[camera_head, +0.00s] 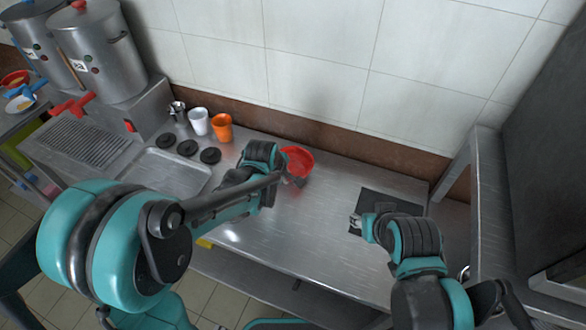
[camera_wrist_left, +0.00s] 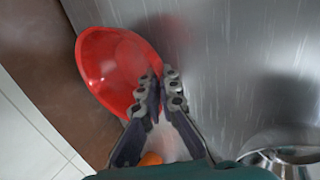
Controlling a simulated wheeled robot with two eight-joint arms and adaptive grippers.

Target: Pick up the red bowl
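The red bowl (camera_head: 299,159) is at the back of the metal counter, near the brown wall strip. My left gripper (camera_head: 292,180) is at its near side. In the left wrist view the bowl (camera_wrist_left: 108,66) shows its inside, and the fingers of my left gripper (camera_wrist_left: 160,88) are close together at its rim, one on each side. They look shut on the rim. A red reflection lies on the counter below the bowl; I cannot tell whether the bowl is clear of the surface. My right gripper (camera_head: 355,222) is over the dark mat, too small to read.
An orange cup (camera_head: 222,128), a white cup (camera_head: 198,122) and a metal cup (camera_head: 178,112) stand left of the bowl. Several black discs (camera_head: 188,148) and a shallow metal tray (camera_head: 166,173) lie nearby. Stockpots (camera_head: 98,50) stand at back left. A dark mat (camera_head: 385,203) lies right.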

